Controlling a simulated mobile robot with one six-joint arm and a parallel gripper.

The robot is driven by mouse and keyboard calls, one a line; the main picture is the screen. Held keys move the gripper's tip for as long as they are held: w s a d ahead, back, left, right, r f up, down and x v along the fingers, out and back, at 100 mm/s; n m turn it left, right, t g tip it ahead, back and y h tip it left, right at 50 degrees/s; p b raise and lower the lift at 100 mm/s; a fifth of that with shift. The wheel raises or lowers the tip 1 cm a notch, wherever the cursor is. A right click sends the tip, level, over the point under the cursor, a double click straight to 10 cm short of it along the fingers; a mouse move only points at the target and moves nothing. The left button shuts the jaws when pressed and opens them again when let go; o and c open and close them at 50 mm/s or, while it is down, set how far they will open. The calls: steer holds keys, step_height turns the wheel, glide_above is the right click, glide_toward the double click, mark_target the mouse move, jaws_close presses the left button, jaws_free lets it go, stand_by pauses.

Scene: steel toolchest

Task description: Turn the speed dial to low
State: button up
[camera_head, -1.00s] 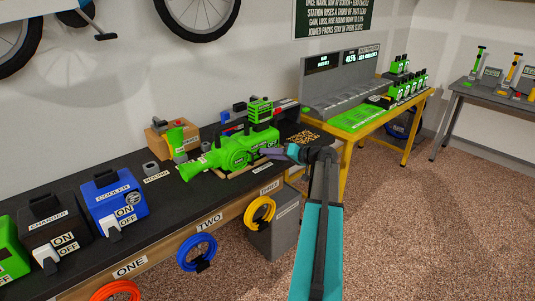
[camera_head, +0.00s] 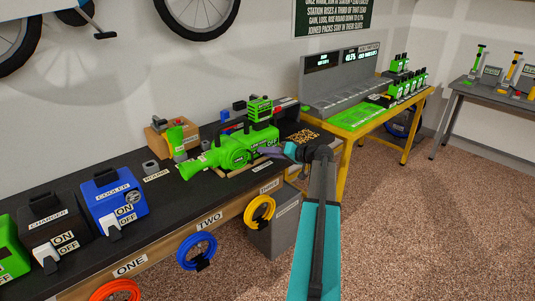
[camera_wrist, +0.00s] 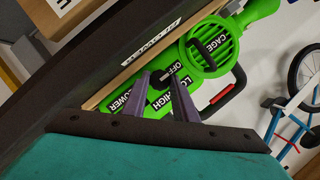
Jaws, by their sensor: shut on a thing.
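The green leaf blower (camera_head: 235,153) lies on the black workbench (camera_head: 205,197). In the wrist view the blower (camera_wrist: 139,109) carries OFF, LOW and HIGH labels around a small black dial (camera_wrist: 168,79). My gripper (camera_head: 269,153) reaches the blower's right end in the head view. In the wrist view its two purple-grey fingers (camera_wrist: 166,76) stand on either side of the dial and are shut on it. The dial is partly hidden between the fingertips, so I cannot tell which label it points to.
A round cage (camera_wrist: 210,47) and a red-and-black handle (camera_wrist: 226,92) are close to the fingers. Chargers and a blue cooler (camera_head: 113,196) stand at the bench's left. Coiled hoses hang from its front edge. A yellow-legged table (camera_head: 357,121) stands behind on the right.

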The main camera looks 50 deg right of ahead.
steer(key=shift+d+m, duration=0.15)
steer(key=shift+m, duration=0.15)
steer(key=m, duration=0.1)
steer(key=m+y+b, duration=0.1)
steer(key=m+t+b, duration=0.1)
steer(key=shift+d+f+m+y, duration=0.15)
steer(key=shift+f+m+y, duration=0.1)
steer(key=shift+m+y, duration=0.05)
steer(key=m+t, duration=0.1)
steer(key=m, duration=0.2)
steer(key=m+t, duration=0.1)
steer(key=m, duration=0.2)
steer(key=shift+s+f+t+y+b, duration=0.1)
steer(key=shift+f+t+y+b, duration=0.1)
steer(key=shift+t+y+b, duration=0.15)
steer(key=o, duration=0.8)
steer(key=shift+c, duration=0.2)
steer(key=shift+s, duration=0.1)
steer(key=b+v, duration=0.1)
steer(key=v, duration=1.2)
steer(key=shift+s, duration=0.25)
